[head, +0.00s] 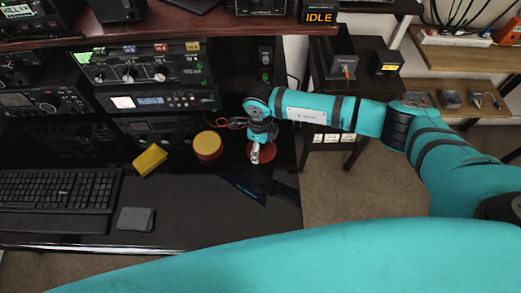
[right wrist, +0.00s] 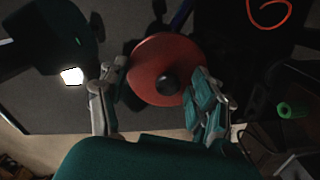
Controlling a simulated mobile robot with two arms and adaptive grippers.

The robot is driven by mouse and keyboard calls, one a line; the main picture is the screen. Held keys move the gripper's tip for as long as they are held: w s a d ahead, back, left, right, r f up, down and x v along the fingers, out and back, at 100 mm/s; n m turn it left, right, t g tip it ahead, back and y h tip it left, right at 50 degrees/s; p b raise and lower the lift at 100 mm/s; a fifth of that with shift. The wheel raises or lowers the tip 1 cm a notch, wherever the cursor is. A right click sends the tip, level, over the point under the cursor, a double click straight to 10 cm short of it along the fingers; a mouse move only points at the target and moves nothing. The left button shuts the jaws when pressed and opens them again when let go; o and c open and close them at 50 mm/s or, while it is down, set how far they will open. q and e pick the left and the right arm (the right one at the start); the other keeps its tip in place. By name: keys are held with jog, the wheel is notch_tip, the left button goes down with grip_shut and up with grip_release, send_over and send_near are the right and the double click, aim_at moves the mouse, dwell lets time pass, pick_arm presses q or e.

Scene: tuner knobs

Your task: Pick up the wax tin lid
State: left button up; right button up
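The wax tin lid (right wrist: 155,58) is a red disc with a round black knob (right wrist: 168,85) in the right wrist view. In the head view the lid (head: 269,154) lies on the dark desk, partly hidden by my right gripper (head: 255,153), which is right over it. In the right wrist view my right gripper (right wrist: 158,92) is open, with its fingers apart on either side of the knob. The right finger overlaps the lid's edge; I cannot tell whether it touches. A round tin (head: 208,145), yellow on top with a red side, stands left of the lid. My left gripper is not in view.
A yellow sponge-like block (head: 150,159) lies left of the tin. A keyboard (head: 58,190) and a grey cloth-like pad (head: 135,219) are at the left front. Radio units (head: 145,65) stand behind. The desk's right edge is close beside the lid.

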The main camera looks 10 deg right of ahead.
jog(key=shift+s+f, duration=0.1)
jog(key=shift+f, duration=0.1)
jog(key=shift+c, duration=0.5)
jog(key=shift+s+d, duration=0.1)
jog(key=c, duration=0.4)
jog(key=shift+s+f, duration=0.1)
jog(key=shift+f, duration=0.05)
jog(key=shift+c, duration=1.1)
